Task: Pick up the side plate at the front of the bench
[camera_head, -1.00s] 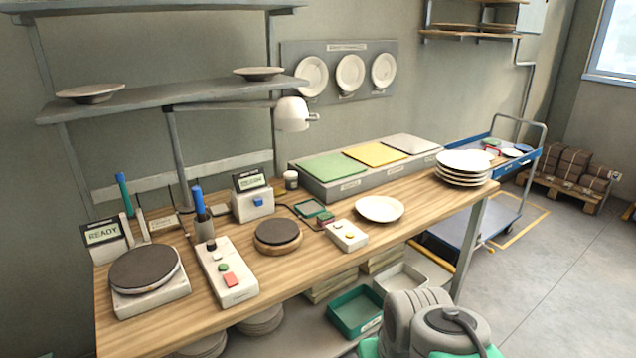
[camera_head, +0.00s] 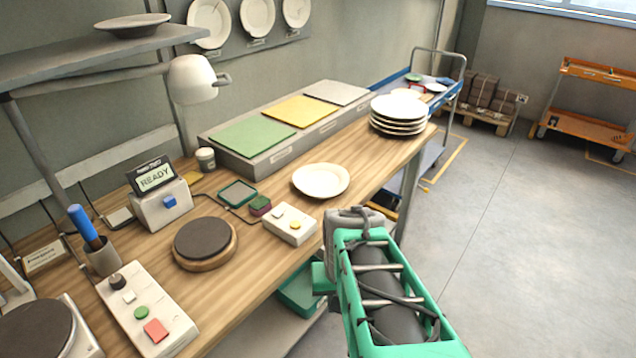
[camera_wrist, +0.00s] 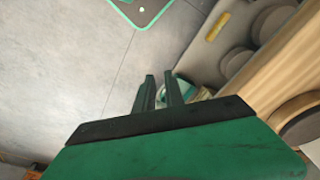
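The side plate (camera_head: 321,180) is white, round and shallow. It lies flat and alone on the wooden bench (camera_head: 262,265), near the front edge, behind a small white button box (camera_head: 289,224). In the head view my green and grey arm stands in front of the bench, to the right of the plate; my fingertips cannot be made out there. In the wrist view my gripper (camera_wrist: 160,82) shows two dark fingers with a gap between them and nothing held. They are over the floor beside the bench, apart from the plate, which I cannot identify in that view.
A stack of several plates (camera_head: 398,115) stands at the bench's right end. A grey block with green, yellow and grey pads (camera_head: 265,135) lies behind the side plate. A round dark disc (camera_head: 204,241) sits to its left. A lamp (camera_head: 192,80) overhangs the bench's rear. Floor (camera_head: 510,240) is clear at right.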

